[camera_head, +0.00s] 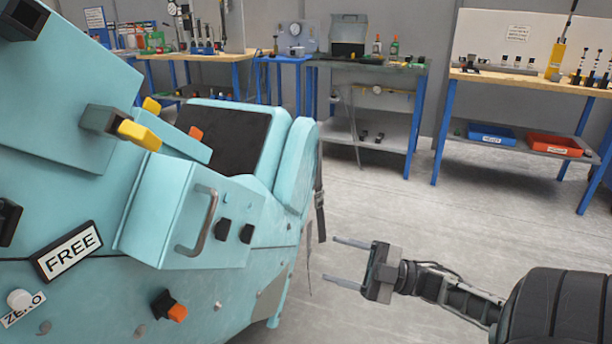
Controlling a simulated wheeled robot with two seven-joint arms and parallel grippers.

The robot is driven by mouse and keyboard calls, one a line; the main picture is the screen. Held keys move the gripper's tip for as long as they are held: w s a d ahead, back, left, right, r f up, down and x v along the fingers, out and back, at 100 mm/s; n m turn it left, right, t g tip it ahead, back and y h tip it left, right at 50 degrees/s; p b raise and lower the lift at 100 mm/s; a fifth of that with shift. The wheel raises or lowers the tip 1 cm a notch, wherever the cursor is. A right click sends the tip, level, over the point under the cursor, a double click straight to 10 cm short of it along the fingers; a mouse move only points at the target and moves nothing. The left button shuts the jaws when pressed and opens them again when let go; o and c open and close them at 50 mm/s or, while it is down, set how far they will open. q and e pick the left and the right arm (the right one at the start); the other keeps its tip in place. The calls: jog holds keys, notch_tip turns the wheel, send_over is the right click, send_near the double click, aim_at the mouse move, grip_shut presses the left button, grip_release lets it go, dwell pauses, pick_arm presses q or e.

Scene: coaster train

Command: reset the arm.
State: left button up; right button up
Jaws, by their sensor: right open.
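My right gripper (343,264) is in the lower middle, its arm coming in from the lower right. Its two thin fingers point left and stand apart with nothing between them. It is in free space to the right of the turquoise coaster car (180,225), apart from it. The car fills the left side, with a dark seat (225,140), a grey handle (204,222), a yellow-tipped lever (138,134), and FREE (68,252) and ZERO (22,310) labels. My left gripper does not show.
Workbenches with tools stand along the back wall, including a grey-green table (370,66) and a wooden-topped bench (530,82). A blue bin (491,133) and a red bin (554,145) sit on a lower shelf. The grey floor (400,205) between is clear.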

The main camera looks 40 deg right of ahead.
jog(key=shift+a, duration=0.1)
pick_arm(q)
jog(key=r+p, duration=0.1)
jog(key=p, duration=0.1)
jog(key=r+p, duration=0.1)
jog(key=p, duration=0.2)
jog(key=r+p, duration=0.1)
jog(key=p, duration=0.2)
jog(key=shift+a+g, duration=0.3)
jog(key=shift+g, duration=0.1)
pick_arm(e)
jog(key=s+a+f+m+g+h, duration=0.2)
jog(key=a+m+h, duration=0.3)
jog(key=a, duration=0.8)
jog(key=s+a+f+m+g+h, duration=0.3)
jog(key=s+a+m+h, duration=0.1)
jog(key=a+m, duration=0.7)
jog(key=shift+a+f+h, duration=0.3)
jog(key=shift+a+h, duration=0.2)
jog(key=shift+a, duration=0.7)
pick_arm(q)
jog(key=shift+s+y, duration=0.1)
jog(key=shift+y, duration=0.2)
pick_arm(e)
jog(key=shift+s, duration=0.1)
